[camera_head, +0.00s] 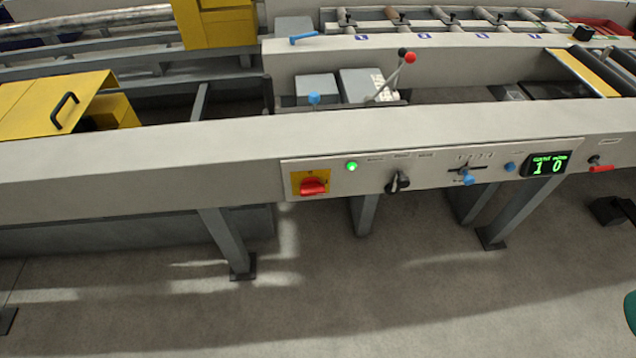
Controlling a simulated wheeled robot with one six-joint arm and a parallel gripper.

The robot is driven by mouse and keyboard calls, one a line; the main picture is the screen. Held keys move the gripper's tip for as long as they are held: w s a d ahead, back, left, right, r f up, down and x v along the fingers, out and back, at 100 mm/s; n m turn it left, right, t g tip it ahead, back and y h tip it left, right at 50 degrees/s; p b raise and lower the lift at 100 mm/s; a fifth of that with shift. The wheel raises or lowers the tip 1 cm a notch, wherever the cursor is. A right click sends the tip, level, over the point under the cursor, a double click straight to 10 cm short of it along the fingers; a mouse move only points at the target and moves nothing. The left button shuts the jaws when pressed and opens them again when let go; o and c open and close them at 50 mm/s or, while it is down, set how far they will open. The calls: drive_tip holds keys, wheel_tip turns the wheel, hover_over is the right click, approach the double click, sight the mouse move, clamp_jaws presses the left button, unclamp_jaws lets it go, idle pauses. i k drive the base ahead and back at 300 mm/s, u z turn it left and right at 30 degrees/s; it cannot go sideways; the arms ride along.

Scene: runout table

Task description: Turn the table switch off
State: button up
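The table switch is probably the red rotary handle (314,187) on a yellow square plate (298,177), at the left end of the control panel (341,188) on the table's front beam. The handle lies roughly level. A green lamp (351,166) is lit just right of it. A black and silver knob (397,182) sits further right, pointing up and slightly right. A display (546,165) at the panel's right is lit and reads "1 0" in green. My gripper is not in view.
The grey table beam (140,160) runs across the view, with legs (226,240) below it. A lever with red and black balls (392,82) rises behind the beam. A yellow cover (50,105) stands at left. The floor (360,300) in front is clear.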

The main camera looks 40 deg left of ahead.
sight(311, 186)
drive_tip(key=u, duration=1.1)
drive_tip(key=i, duration=0.15)
drive_tip(key=z, duration=0.2)
